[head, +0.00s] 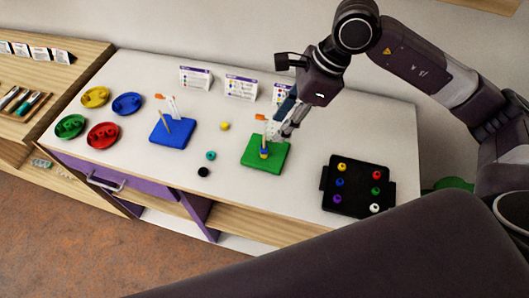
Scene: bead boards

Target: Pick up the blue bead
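A green board (252,164) lies right of the middle of the table, with an upright wooden peg on it. A small blue bead (263,155) shows low on this peg, with yellow directly above it. My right gripper (281,133) points down just above and right of the peg. Its fingers are small and overlap the card behind, so its opening is unclear, and I cannot tell whether it touches a bead. Another blue bead (340,182) sits in the black tray (358,187) on the right. My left gripper is not in view.
A blue board (172,133) with a peg stands left. Loose yellow (224,126), teal (211,155) and black (203,172) beads lie between the boards. Several coloured dishes, including a blue dish (127,103), stand at the left. Cards (241,88) line the back.

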